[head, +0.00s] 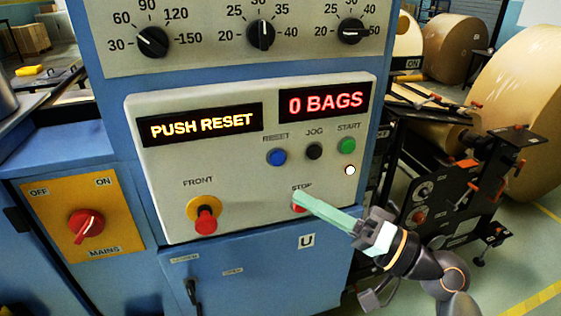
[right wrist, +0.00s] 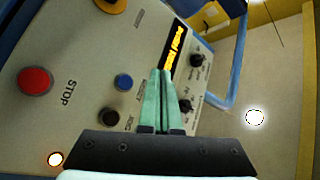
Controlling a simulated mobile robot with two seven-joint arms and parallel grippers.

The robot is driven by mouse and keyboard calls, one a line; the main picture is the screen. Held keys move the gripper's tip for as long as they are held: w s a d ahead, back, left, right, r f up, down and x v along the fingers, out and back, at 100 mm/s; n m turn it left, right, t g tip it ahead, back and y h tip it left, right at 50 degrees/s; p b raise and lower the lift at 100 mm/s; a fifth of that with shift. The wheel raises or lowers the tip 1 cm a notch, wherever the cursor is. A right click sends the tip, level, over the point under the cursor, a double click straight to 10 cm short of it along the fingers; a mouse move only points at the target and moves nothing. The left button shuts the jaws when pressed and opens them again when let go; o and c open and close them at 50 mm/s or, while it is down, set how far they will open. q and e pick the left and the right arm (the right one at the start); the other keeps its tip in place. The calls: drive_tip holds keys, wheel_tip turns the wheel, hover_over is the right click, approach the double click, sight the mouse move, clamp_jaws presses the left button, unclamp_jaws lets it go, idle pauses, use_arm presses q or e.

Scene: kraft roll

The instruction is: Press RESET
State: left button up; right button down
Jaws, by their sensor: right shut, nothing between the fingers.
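The blue RESET button (head: 276,157) sits on the pale control panel (head: 225,170), below the display reading "PUSH RESET" (head: 200,125). My right gripper (head: 299,197) has its pale green fingers shut and empty. In the head view its tips overlap the red STOP button (head: 297,208), lower right of RESET; whether they touch the panel I cannot tell. In the right wrist view the blue button (right wrist: 124,82) shows uncovered, left of the shut fingers (right wrist: 160,74). My left gripper is not in view.
The black JOG button (head: 314,151) and green START button (head: 346,145) are right of RESET. A lit white lamp (head: 350,170) is below START. A red FRONT emergency button (head: 205,218) sticks out at lower left. The other display (head: 325,102) reads "0 BAGS". Kraft rolls (head: 515,120) stand at right.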

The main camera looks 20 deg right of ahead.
sight(278, 158)
drive_tip(key=shift+w, duration=0.1)
drive_tip(key=shift+w+a, duration=0.15)
drive_tip(key=shift+w, duration=4.2)
drive_tip(key=shift+w, duration=0.45)
